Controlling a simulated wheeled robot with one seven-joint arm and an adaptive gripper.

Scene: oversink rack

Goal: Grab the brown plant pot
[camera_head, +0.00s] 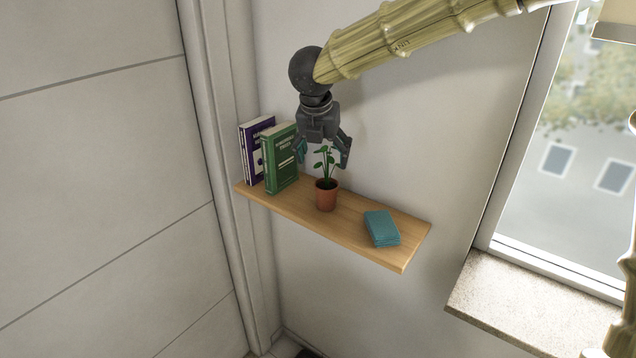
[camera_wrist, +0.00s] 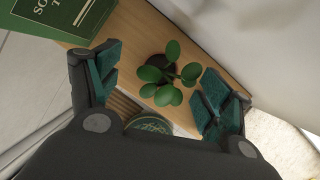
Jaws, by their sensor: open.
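The brown plant pot (camera_head: 327,197) stands upright on the wooden shelf, with a green leafy plant (camera_head: 325,160) growing from it. My gripper (camera_head: 322,158) is open and points down above the pot, its fingers at about the height of the leaves. In the wrist view the plant's leaves (camera_wrist: 167,88) show between the two open teal-padded fingers and cover most of the pot. The pot appears below the fingertips and apart from them. Nothing is held.
A green book (camera_head: 281,160) and a purple book (camera_head: 255,152) stand left of the pot on the shelf (camera_head: 350,236). A teal stack (camera_head: 381,228) lies to its right. The wall is close behind. A window sill (camera_head: 530,310) is at the lower right.

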